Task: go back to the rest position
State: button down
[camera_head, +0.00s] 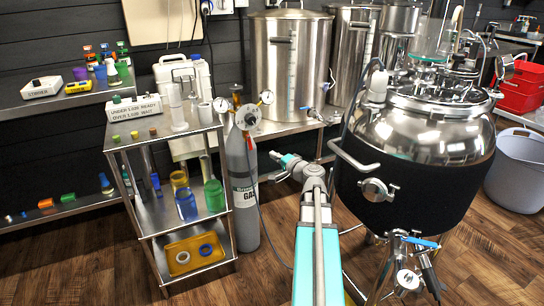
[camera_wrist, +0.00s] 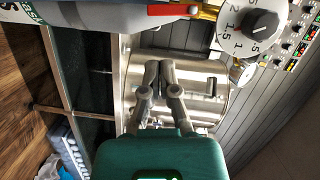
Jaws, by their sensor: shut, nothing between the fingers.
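My gripper (camera_wrist: 159,68) is in the middle of the wrist view, with its two dark fingers together and nothing between them. In the head view my arm rises from the bottom centre and bends left. Its end is small there, just right of the grey gas cylinder (camera_head: 243,185). I cannot tell the exact gap between them. In the wrist view a large steel pot (camera_wrist: 205,92) is behind the fingers, with no visible contact. No separate object marks a rest position.
The black-jacketed steel vessel (camera_head: 430,185) stands close on the right. Steel kettles (camera_head: 287,62) stand behind. A round dial (camera_wrist: 251,27) is near the gripper in the wrist view. Wooden floor shows in front.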

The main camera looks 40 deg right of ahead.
dwell(0.3)
jog(key=w+a+f+n+g+y+p, duration=0.1)
jog(key=a+f+n+g+y, duration=0.15)
jog(key=a, duration=0.55)
jog(key=w+a+f+n+g+y, duration=0.1)
jog(key=a+f+n+g+y, duration=0.15)
jog(key=a, duration=0.65)
jog(key=w+a+f+n+g+y+p, duration=0.1)
jog(key=w+a+f+n+g, duration=0.2)
jog(key=a, duration=0.5)
jog(key=s+a+f+n+g+h+p, duration=0.1)
jog(key=s+a+f+n+g+h, duration=0.35)
jog(key=a, duration=0.45)
jog(key=s+a+f+n+g+h+p, duration=0.1)
jog(key=s+a+f+n+g, duration=0.1)
jog(key=s+a+n+g, duration=0.45)
notch_tip(320, 180, up, 38)
jog(key=s+a+m+t+p, duration=0.1)
jog(key=s+a+m+p, duration=0.1)
jog(key=p, duration=3.5)
jog(key=shift+r+m+t+p, duration=0.15)
jog(key=shift+m+t+p, duration=0.15)
jog(key=shift+m, duration=0.2)
jog(key=shift+d, duration=0.1)
